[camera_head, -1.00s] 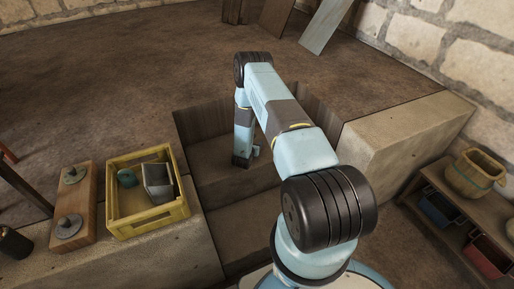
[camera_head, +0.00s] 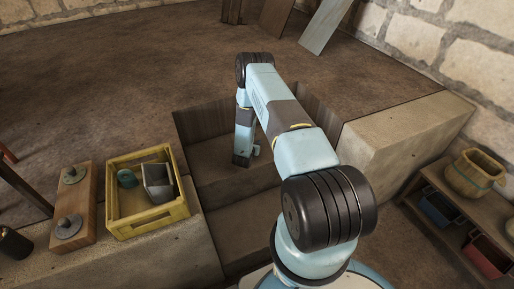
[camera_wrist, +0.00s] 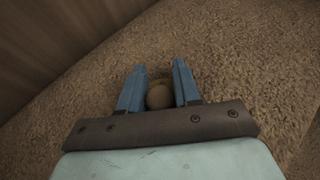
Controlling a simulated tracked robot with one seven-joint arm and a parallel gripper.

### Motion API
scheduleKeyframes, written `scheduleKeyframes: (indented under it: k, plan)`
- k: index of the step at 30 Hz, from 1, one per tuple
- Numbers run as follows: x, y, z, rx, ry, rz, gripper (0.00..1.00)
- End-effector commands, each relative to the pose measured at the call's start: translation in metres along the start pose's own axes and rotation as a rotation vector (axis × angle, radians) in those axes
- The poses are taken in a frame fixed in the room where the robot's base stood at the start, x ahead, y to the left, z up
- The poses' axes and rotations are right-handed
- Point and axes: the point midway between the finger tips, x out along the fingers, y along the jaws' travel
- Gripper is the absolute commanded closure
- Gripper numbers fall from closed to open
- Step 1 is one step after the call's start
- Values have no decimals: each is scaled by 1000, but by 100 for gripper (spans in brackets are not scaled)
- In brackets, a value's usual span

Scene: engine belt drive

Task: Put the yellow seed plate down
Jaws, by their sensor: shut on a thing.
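My gripper (camera_wrist: 158,88) is shut on a round tan knob (camera_wrist: 160,97) between its two blue fingers in the wrist view. A thin dull-yellow edge (camera_wrist: 160,81) shows just beyond the knob; it fits the yellow seed plate, mostly hidden by the knob and fingers. Brown, rough ground fills the view behind it. I cannot tell whether the plate touches that ground. In the head view my gripper (camera_head: 243,160) points down into the sunken pit, and the plate cannot be made out there.
Wooden walls (camera_head: 200,128) and steps bound the pit. At left stand a yellow crate (camera_head: 150,224) holding a teal piece (camera_head: 127,178) and a grey box (camera_head: 157,184), and a wooden board (camera_head: 88,205) with two grey knobbed discs. A concrete block (camera_head: 400,140) stands right.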

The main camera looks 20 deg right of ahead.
Motion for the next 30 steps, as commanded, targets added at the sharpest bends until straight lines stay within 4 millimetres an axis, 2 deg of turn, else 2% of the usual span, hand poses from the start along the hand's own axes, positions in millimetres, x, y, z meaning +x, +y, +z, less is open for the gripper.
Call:
scheduleKeyframes:
  k: [8, 11, 16, 25, 30]
  plan:
    - [-2, 0, 1, -1, 3, 0, 100]
    - [-4, 0, 8, -2, 2, 1, 100]
    - [-14, 1, 31, -2, 0, 2, 100]
    - [-80, -25, 70, -3, 1, 2, 100]
    - [-118, -44, 69, -4, 4, 2, 100]
